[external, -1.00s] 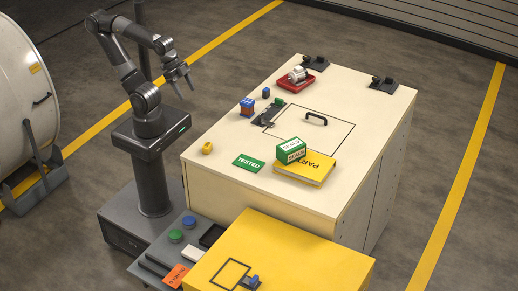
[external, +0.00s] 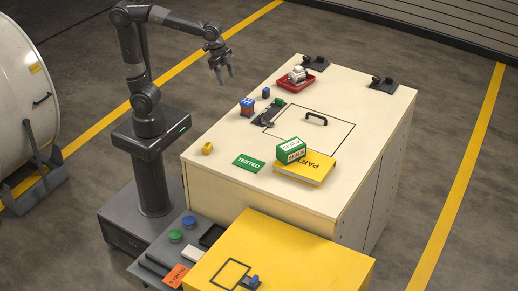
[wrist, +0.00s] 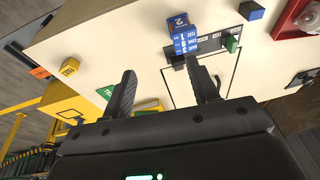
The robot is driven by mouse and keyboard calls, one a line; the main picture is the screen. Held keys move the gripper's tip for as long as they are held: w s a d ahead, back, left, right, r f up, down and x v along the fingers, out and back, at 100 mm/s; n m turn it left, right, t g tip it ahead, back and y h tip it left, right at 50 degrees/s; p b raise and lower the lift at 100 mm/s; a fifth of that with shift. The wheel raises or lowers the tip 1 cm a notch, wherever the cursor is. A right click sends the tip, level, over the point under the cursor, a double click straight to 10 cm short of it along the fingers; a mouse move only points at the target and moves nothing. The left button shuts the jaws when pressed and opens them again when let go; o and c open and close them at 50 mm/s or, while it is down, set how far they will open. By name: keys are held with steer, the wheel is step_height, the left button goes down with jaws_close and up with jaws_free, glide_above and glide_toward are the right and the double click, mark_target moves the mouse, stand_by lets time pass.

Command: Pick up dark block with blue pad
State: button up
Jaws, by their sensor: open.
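My gripper (external: 223,76) is open and empty, raised to the left of the block. In the wrist view the two fingers (wrist: 165,85) are spread wide, with nothing between them; the block lies beyond the right finger.
A red tray (external: 296,82) holds a pale metal part. A black handle (external: 316,118), green box (external: 291,151) and yellow block (external: 207,148) are also on top.

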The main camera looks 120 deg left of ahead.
steer(key=w+a+f+g, duration=0.15)
steer(key=w+a, duration=0.25)
steer(key=a, duration=0.6)
steer(key=g, duration=0.1)
glide_above(266, 89)
step_height(266, 89, down, 4)
steer(key=shift+h, duration=0.4)
steer(key=f, duration=0.5)
steer(key=shift+s+a+f, duration=0.15)
steer(key=shift+a, duration=0.1)
steer(key=shift+d+f, duration=0.2)
steer(key=shift+f, duration=2.85)
steer(key=shift+c, duration=0.2)
steer(key=c, duration=1)
steer(key=shift+r, duration=0.1)
